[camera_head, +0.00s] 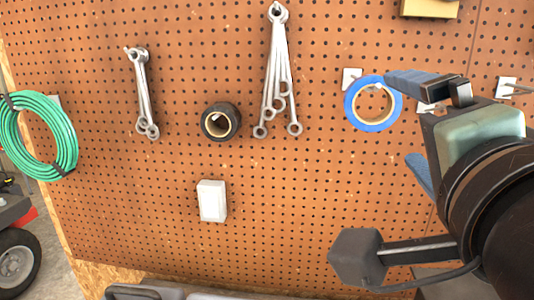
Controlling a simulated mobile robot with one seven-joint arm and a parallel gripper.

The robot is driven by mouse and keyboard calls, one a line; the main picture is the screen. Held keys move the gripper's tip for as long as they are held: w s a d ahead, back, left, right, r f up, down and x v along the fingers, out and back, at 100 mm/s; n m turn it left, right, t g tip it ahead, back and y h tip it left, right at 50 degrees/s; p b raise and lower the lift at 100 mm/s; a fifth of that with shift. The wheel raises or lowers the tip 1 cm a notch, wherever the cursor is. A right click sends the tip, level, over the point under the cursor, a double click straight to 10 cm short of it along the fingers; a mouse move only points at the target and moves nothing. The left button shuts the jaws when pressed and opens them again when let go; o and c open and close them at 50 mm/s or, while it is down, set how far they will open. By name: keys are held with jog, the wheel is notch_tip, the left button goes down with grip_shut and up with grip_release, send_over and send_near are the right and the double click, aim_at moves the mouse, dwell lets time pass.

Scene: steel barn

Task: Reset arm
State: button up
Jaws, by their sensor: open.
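My gripper (404,125) is at the right of the head view, in front of the pegboard. Its two blue-grey fingers are spread apart, and nothing shows between them. The upper finger's tip overlaps the edge of a blue tape roll (351,104) in the picture. The roll hangs on a white hook on the board. Whether the finger touches the roll cannot be told. My arm's dark wrist fills the lower right and hides part of the board.
The orange pegboard (110,200) holds a green hose coil (68,135), wrenches (143,90), more wrenches (279,75), a black tape roll (232,113) and a white box (212,201). A dark wheel (15,262) shows at lower left. A grey surface (150,292) lies below the board.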

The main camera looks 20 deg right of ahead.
jog(key=w+a+r+n+t+y, duration=0.1)
jog(key=a+r+n+t+y, duration=0.1)
jog(key=a+n, duration=0.4)
jog(key=w+a+r+n+t+y, duration=0.1)
jog(key=a+r+n+t+y, duration=0.2)
jog(key=a+n+t, duration=0.3)
jog(key=w+a+r+n+t+y, duration=0.1)
jog(key=a+r+n+t+y, duration=0.2)
jog(key=a+n, duration=0.4)
jog(key=a+t+y, duration=0.1)
jog(key=a, duration=0.5)
jog(key=shift+a+r+n+y+b, duration=0.2)
jog(key=shift+a+n+y+b, duration=0.1)
jog(key=shift+a+n+b, duration=0.1)
